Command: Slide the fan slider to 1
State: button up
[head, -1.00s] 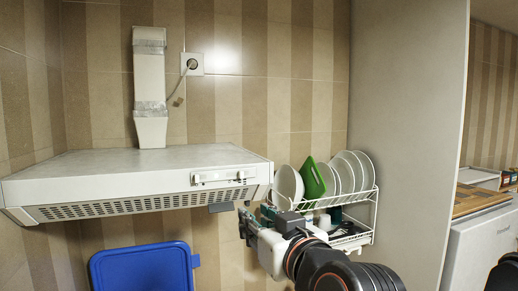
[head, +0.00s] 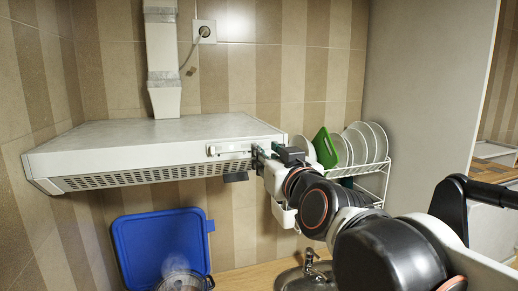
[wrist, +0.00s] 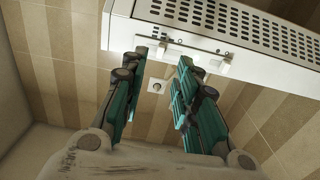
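The white range hood (head: 150,150) hangs on the wall, with a pale control strip on its front face near the right end. One slider knob (head: 212,151) shows at the strip's left in the head view; my gripper (head: 262,155) hides the strip's right end. In the wrist view the hood appears upside down, with one knob (wrist: 161,48) just beyond my gripper (wrist: 163,75) and another knob (wrist: 225,64) to the right. My gripper is open, its two teal fingers apart and nothing visible between them. I cannot read labels saying which knob is the fan slider. Contact is not clear.
A white dish rack (head: 375,180) with plates and a green board (head: 325,148) stands right of the hood, close behind my arm. A blue board (head: 160,245) leans on the wall below. A glass pot (head: 181,281) and a sink tap (head: 310,262) are underneath.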

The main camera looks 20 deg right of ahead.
jog(key=w, duration=0.6)
jog(key=shift+w, duration=0.2)
grip_shut()
